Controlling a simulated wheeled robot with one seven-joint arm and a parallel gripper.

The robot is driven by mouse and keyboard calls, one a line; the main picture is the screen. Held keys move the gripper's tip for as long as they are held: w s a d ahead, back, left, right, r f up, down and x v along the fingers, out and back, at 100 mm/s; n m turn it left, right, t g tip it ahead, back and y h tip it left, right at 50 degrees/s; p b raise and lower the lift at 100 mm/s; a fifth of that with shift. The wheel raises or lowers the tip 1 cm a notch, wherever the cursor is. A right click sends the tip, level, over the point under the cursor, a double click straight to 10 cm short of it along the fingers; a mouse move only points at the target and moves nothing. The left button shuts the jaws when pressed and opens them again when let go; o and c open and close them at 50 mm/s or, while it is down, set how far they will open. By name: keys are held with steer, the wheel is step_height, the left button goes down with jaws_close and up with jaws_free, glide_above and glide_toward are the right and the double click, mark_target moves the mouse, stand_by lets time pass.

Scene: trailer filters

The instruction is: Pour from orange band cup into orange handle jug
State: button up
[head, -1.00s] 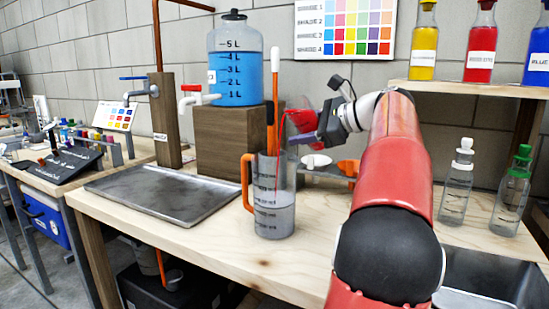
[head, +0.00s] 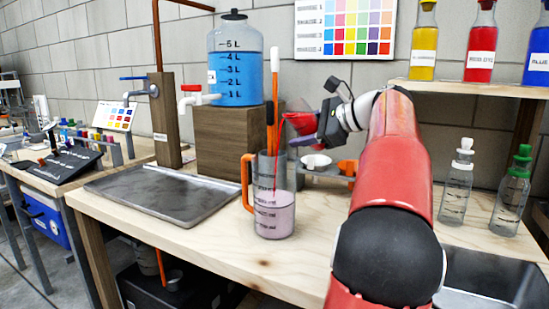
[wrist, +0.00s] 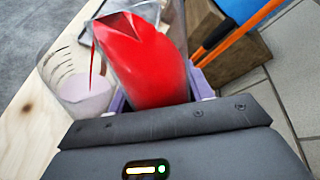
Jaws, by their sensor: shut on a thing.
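The orange handle jug (head: 272,212) stands upright on the wooden table, a tall clear beaker with dark marks and an orange handle on its left. Pinkish, cloudy liquid fills its lower part. My gripper (head: 328,122) is shut on a clear cup of red liquid (head: 301,124), tilted left above the jug's rim. A thin red stream falls from the cup into the jug. In the wrist view the cup (wrist: 145,60) lies between my fingers (wrist: 160,100), with the jug (wrist: 85,92) beyond its lip. The cup's orange band is not visible to me.
A metal tray (head: 152,192) lies left of the jug. A wooden block (head: 232,140) carries a tank of blue liquid (head: 236,70) behind. A rack with a white cup (head: 315,162) and an orange piece stands close behind. Clear bottles (head: 457,178) stand right.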

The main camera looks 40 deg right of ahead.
steer(key=shift+d+f+n+h, duration=0.15)
steer(key=shift+f+n+h, duration=0.15)
steer(key=shift+f, duration=0.6)
steer(key=shift+f+b, duration=0.3)
steer(key=shift+d+f+n+b, duration=0.1)
steer(key=shift+f+n+b, duration=0.2)
steer(key=shift+f+b, duration=0.35)
steer(key=shift+d+r+n+g+h+b, duration=0.15)
steer(key=shift+r+n+g+h+b, duration=0.15)
steer(key=shift+r+n+h, duration=0.3)
stand_by(1.4)
steer(key=shift+h+b, duration=0.3)
steer(key=shift+b, duration=0.2)
stand_by(0.7)
